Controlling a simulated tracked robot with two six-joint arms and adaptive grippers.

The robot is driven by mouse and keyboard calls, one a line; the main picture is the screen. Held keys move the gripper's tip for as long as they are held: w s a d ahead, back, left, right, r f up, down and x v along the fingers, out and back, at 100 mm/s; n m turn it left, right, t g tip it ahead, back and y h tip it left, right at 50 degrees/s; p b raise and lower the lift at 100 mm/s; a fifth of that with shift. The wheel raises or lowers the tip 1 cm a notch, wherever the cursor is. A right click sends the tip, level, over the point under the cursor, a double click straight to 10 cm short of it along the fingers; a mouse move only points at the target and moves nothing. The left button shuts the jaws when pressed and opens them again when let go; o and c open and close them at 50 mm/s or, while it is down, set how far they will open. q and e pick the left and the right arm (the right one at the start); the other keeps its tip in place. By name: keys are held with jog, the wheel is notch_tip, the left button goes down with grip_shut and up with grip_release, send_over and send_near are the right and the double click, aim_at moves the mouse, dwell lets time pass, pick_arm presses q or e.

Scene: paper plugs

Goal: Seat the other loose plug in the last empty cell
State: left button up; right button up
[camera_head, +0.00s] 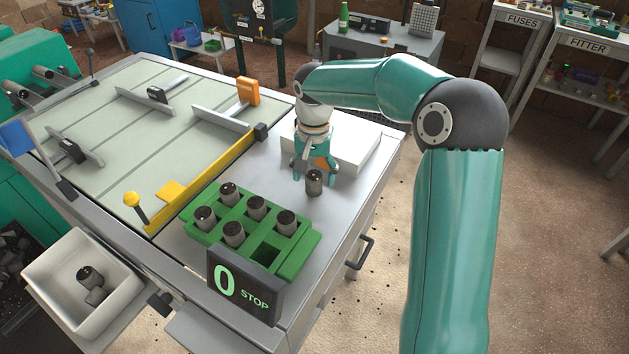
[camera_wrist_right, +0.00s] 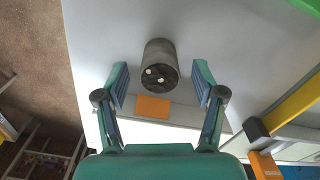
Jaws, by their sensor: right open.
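A loose dark grey plug (camera_head: 315,183) stands upright on the bare metal bench top. My right gripper (camera_head: 314,172) is low beside it, open, its fingers pointing at the plug. In the right wrist view the plug (camera_wrist_right: 160,66) lies between and just beyond the open fingertips (camera_wrist_right: 160,84), with a gap on each side. The green tray (camera_head: 310,240) holds several plugs, one per cell, and its near right cell (camera_head: 266,255) is empty. My left gripper is not in view.
A white block (camera_head: 360,150) lies behind the right gripper. A sign reading 0 STOP (camera_head: 243,285) stands at the tray's near side. A yellow rail (camera_head: 215,173) runs left of the tray. A white bin (camera_head: 50,275) at lower left holds plugs. Bench between loose plug and tray is clear.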

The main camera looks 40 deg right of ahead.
jog(key=shift+f, duration=0.4)
jog(key=c, duration=1.1)
jog(key=shift+r, duration=0.2)
